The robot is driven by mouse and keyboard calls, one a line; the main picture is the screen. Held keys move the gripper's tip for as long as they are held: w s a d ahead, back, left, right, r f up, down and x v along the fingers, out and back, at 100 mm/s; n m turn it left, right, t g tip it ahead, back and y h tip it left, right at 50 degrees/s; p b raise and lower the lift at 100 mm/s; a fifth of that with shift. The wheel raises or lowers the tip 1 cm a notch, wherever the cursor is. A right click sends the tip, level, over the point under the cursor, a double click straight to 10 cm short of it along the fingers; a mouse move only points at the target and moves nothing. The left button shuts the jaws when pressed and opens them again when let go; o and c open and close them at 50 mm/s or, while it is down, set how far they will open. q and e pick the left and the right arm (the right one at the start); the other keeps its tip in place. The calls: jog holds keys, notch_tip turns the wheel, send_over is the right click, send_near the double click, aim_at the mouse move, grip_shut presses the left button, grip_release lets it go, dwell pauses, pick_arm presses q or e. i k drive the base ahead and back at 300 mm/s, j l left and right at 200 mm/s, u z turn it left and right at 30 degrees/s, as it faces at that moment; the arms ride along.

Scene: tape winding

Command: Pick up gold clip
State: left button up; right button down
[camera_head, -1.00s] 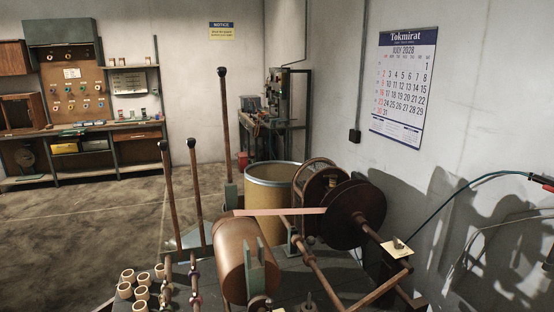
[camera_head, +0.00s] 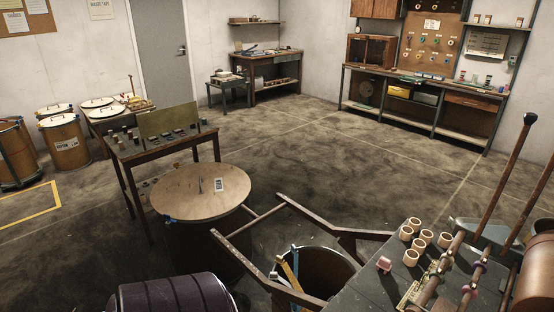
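I cannot clearly make out a gold clip. A small brass-coloured piece (camera_head: 412,293) lies at the left edge of the machine bench (camera_head: 388,290) at lower right, too small to tell whether it is the clip. Neither of my grippers shows in this view.
Several pale rings (camera_head: 419,244) and a reddish block (camera_head: 384,264) sit on the bench. An open drum (camera_head: 325,272) stands beside the bench. Floor beyond is clear.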

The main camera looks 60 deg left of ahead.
aim_at(279, 259)
jog(key=u, duration=1.9)
jog(key=z, duration=1.25)
jog(key=i+j+z, duration=0.1)
jog(key=j, duration=1.3)
jog(key=i+j, duration=0.1)
jog(key=j, duration=1.35)
jog(key=z, duration=0.05)
